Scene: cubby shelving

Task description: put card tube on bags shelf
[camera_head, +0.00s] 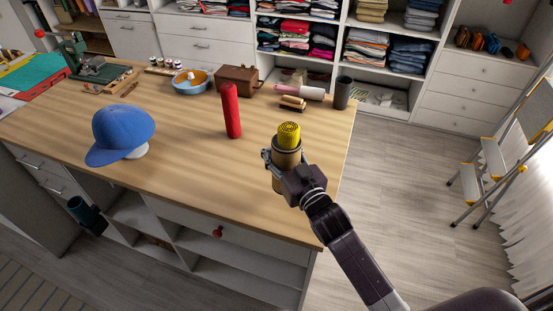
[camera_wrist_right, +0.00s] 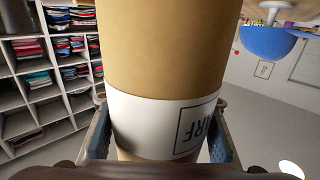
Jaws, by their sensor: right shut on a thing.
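The card tube (camera_head: 288,159) is a tan cylinder with a yellow textured thing showing at its top. My right gripper (camera_head: 284,166) is shut around it and holds it roughly upright at the table's right end. In the right wrist view the tube (camera_wrist_right: 155,50) fills the middle, with a white label bearing dark letters, between the two fingers (camera_wrist_right: 160,140). A shelf (camera_head: 478,54) holding several small orange and dark bags (camera_head: 490,42) is at the upper right, above white drawers, well beyond my gripper. My left gripper is not in view.
The wooden table (camera_head: 190,160) carries a red cylinder (camera_head: 231,110), a blue cap (camera_head: 121,132), a brown case (camera_head: 237,79), brushes (camera_head: 292,103) and a dark cup (camera_head: 342,93). A stepladder (camera_head: 490,165) stands at right. The floor (camera_head: 400,190) between is clear.

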